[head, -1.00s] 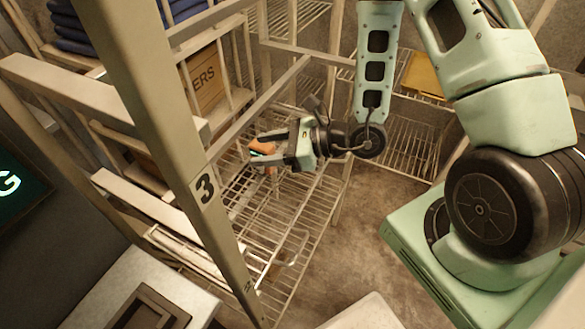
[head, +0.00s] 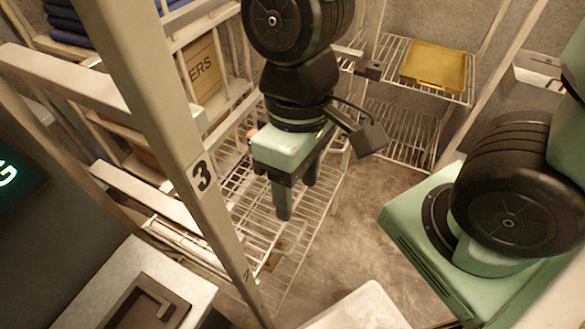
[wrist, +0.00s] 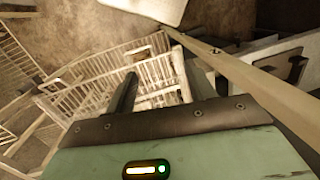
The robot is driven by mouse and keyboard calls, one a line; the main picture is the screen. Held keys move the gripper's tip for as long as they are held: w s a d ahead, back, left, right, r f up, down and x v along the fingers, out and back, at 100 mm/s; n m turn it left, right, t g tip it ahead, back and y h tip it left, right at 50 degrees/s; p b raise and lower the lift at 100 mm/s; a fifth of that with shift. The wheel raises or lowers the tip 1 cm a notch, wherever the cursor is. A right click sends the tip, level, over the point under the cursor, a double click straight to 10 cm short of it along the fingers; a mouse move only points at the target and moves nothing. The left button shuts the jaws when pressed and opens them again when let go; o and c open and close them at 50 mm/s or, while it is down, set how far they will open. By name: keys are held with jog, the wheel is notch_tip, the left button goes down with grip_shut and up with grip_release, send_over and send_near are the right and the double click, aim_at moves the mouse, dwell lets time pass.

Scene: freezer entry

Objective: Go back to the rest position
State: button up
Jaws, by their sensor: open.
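My gripper (head: 297,200) hangs pointing down in the head view, in front of the wire shelf (head: 300,243) and right of the post marked 3. Its two fingers are apart with nothing visible between them. In the wrist view my gripper (wrist: 152,90) shows two dark fingers spread over the wire racks (wrist: 90,85), also with nothing held. A small orange item (head: 252,135) peeks out on the shelf just left of my gripper, mostly hidden behind it.
The post (head: 170,130) marked 3 stands close on the left. A cardboard box (head: 203,75) sits on the rack behind it. A yellow tray (head: 434,66) lies on the back wire shelf. A white surface (head: 362,308) is at the bottom. Bare floor (head: 350,230) lies between.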

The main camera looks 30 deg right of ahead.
jog(key=shift+w+a+r+n+t, duration=0.1)
jog(key=shift+w+r+n+t, duration=0.5)
jog(key=shift+n+t, duration=0.2)
jog(key=shift+r, duration=0.15)
jog(key=shift+r+p, duration=0.15)
jog(key=shift+p, duration=0.15)
